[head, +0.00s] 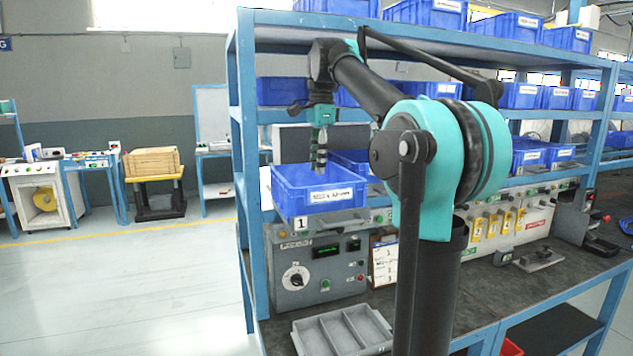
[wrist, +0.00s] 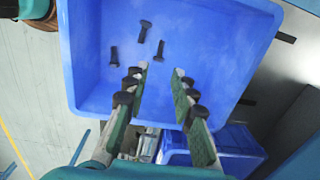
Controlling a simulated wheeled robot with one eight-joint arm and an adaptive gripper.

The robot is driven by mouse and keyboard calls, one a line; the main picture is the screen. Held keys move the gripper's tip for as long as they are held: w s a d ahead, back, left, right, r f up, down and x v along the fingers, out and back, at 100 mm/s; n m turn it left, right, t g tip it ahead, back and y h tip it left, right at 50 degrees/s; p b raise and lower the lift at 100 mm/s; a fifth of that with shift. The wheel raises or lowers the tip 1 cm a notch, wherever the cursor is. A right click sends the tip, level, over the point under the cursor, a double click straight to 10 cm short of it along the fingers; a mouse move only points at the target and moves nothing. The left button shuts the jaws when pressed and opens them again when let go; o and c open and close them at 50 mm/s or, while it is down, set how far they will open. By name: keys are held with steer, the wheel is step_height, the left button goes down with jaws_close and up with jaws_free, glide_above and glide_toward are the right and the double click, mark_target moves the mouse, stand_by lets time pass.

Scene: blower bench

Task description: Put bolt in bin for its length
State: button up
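A blue bin (head: 305,204) with a white label and a "1" tag stands on the rack shelf in the head view. My gripper (head: 320,168) points down at it, its tips over or just inside the bin. In the wrist view the same bin (wrist: 220,50) fills the middle. Three dark bolts lie on its floor: an upper bolt (wrist: 145,30), a left bolt (wrist: 114,56) and a right bolt (wrist: 160,50). My gripper (wrist: 161,70) also shows there with its fingers apart and nothing between them. The right bolt lies just beyond the fingertips.
A grey divided tray (head: 342,332) sits on the bench below and looks empty. A control box (head: 318,270) stands behind it, with a paper sheet (head: 384,262) to its right. Another blue bin (wrist: 232,140) sits beside the first. Blue rack posts and shelves surround my arm.

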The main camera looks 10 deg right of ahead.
steer(key=shift+d+r, duration=0.1)
steer(key=shift+r, duration=1.55)
